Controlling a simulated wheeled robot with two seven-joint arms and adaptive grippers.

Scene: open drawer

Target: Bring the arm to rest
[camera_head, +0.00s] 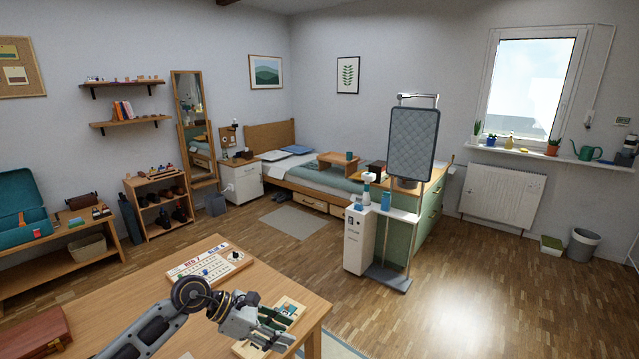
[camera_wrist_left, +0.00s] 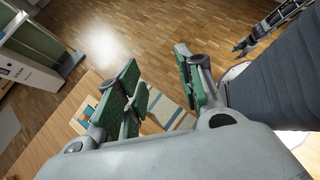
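My left arm comes in from the lower left in the head view, low over the front wooden table. My left gripper (camera_head: 278,326) is above the table's right end, pointing right. In the left wrist view its two green-padded fingers (camera_wrist_left: 160,85) stand apart with a clear gap, and nothing is held between them.
The wooden table (camera_head: 110,305) carries a white game board (camera_head: 210,263) behind my arm and a reddish-brown case (camera_head: 35,335) at left. A white-and-grey stand (camera_head: 357,240) with a quilted panel is beyond the table. The floor (camera_head: 480,290) at right is clear.

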